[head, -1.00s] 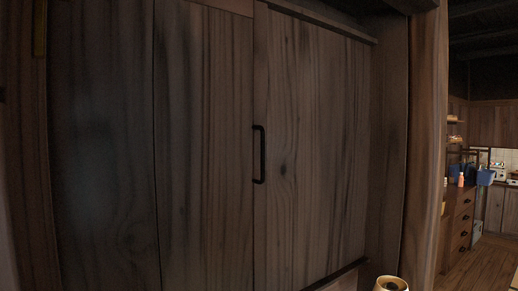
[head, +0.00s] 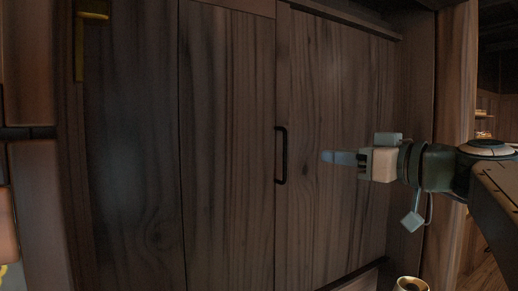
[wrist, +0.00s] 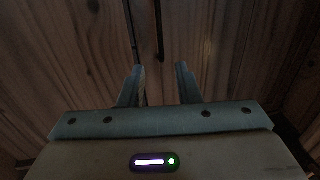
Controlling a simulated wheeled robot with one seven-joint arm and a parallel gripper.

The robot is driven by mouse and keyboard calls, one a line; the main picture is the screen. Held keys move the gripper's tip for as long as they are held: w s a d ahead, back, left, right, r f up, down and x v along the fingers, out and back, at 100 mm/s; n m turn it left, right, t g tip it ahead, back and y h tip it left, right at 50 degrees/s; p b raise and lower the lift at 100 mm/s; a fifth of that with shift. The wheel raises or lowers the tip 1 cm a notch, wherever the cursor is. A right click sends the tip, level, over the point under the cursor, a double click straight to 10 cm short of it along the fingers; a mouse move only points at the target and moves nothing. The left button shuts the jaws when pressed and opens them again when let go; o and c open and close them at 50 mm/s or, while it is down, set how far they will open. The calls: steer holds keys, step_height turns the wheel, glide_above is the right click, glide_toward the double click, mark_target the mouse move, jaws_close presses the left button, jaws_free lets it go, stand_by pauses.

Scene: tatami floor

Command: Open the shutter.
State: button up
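The shutter is a wall of dark wooden panels, and its right panel (head: 335,120) carries a black vertical bar handle (head: 281,155) at its left edge. The panels stand closed edge to edge. My gripper (head: 326,157) is to the right of the handle at about its mid height, pointing left, with nothing held. In the wrist view my gripper (wrist: 160,68) has its two fingers spread apart. The dark handle (wrist: 159,35) shows ahead, in line with the gap between the fingers and apart from them.
A wooden post (head: 455,60) stands right of the shutter, with a room and shelf beyond it. A rail (head: 350,274) runs under the right panel. A round pale container (head: 411,284) is at the bottom right. A yellow metal fitting (head: 79,45) is at the upper left.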

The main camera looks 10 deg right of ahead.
mark_target(290, 151)
steer(key=p+x, duration=0.5)
steer(key=x, duration=0.7)
steer(key=shift+w+a, duration=0.1)
jaws_close()
